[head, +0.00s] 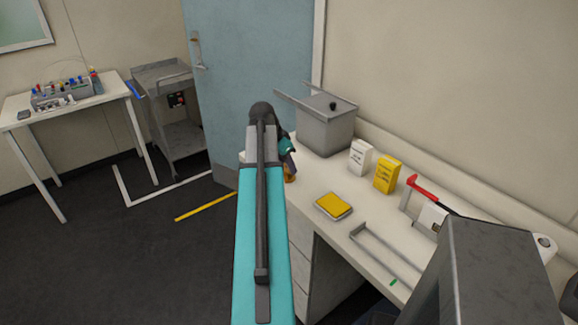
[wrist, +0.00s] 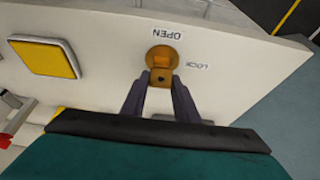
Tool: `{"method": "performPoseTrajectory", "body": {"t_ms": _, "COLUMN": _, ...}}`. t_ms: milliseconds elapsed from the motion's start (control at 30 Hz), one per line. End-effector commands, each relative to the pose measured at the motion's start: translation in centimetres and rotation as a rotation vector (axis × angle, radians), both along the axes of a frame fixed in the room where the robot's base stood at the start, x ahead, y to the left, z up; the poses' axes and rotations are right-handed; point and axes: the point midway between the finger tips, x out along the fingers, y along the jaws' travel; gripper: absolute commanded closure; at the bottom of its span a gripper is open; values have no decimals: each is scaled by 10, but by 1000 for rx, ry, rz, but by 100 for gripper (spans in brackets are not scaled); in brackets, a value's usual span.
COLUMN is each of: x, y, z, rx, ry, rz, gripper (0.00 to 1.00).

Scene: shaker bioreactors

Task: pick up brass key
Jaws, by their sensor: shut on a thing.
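The brass key (wrist: 160,76) is at a round brass lock plate (wrist: 163,56) on a pale surface, with labels OPEN and LOCK beside it in the wrist view. My gripper (wrist: 161,84) has its two dark fingers shut on the key, one on each side. Whether the key sits in the lock or just in front of it I cannot tell. In the head view a small brass patch (head: 290,176) shows at the desk's left end, just below my gripper, which my arm partly hides.
On the desk (head: 315,180) are a yellow-topped pad (head: 333,206), a grey lidded bin (head: 325,128), white (head: 361,157) and yellow (head: 387,174) boxes and a red-handled tool (head: 425,190). A grey cart (head: 165,75) and white table (head: 105,92) stand left. The floor between is open.

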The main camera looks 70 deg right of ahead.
Motion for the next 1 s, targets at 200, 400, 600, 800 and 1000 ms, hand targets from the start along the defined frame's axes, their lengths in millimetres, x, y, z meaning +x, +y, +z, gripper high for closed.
{"method": "performPoseTrajectory", "body": {"t_ms": 200, "x": -2, "y": 0, "z": 7, "rx": 1, "ry": 3, "rz": -2, "gripper": 96}}
{"method": "performPoseTrajectory", "body": {"t_ms": 400, "x": -1, "y": 0, "z": 19, "rx": 1, "ry": 3, "rz": -1, "gripper": 96}}
{"method": "performPoseTrajectory", "body": {"t_ms": 600, "x": -1, "y": 0, "z": 34, "rx": 0, "ry": 2, "rz": -1, "gripper": 96}}
{"method": "performPoseTrajectory", "body": {"t_ms": 800, "x": -2, "y": 21, "z": 35, "rx": 1, "ry": 2, "rz": 0, "gripper": 96}}
{"method": "performPoseTrajectory", "body": {"t_ms": 1000, "x": -3, "y": 45, "z": 37, "rx": 0, "ry": 2, "rz": 1, "gripper": 96}}
